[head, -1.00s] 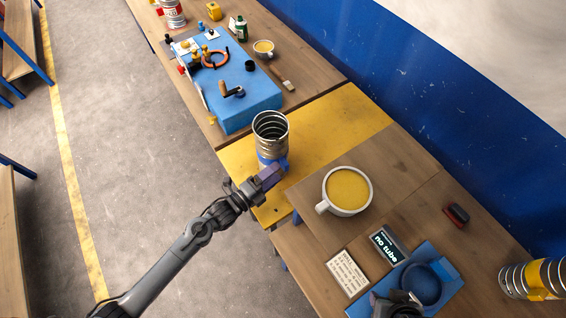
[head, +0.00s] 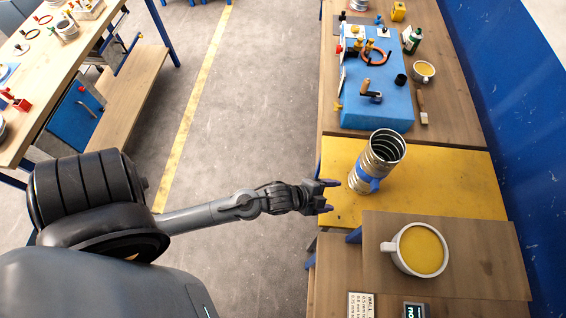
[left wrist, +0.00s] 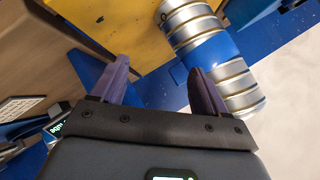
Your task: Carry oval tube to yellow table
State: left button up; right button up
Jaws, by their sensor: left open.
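The oval tube (head: 381,158) is a ribbed silver duct with a blue band. It stands on the yellow table (head: 455,180), near its left part, with its open end up. My left gripper (head: 331,197) is open and empty, to the left of the tube at the table's left edge, apart from it. In the left wrist view the tube (left wrist: 182,22) with its blue band lies beyond the open fingers (left wrist: 158,85). My right gripper is not in view.
A blue fixture block (head: 385,113) with clamps stands behind the yellow table. A cream-coloured mug (head: 418,250) stands on a wooden board in front. A blue wall (head: 500,110) runs along the right.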

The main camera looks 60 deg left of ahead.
pick_arm(q)
jog(key=s+a+r+n+g+y, duration=0.1)
jog(key=s+r+n+g, duration=0.1)
jog(key=s+n, duration=0.3)
jog(key=s+a+r+n+g+y, duration=0.1)
jog(key=s+r+n+g, duration=0.1)
jog(key=s+n+g, duration=0.3)
jog(key=s, duration=0.4)
jog(key=shift+s+a+r+n+y, duration=0.3)
jog(key=shift+a+r, duration=0.05)
jog(key=shift+a, duration=0.05)
notch_tip(320, 180, up, 12)
jog(key=p, duration=1.1)
jog(key=shift+f, duration=0.2)
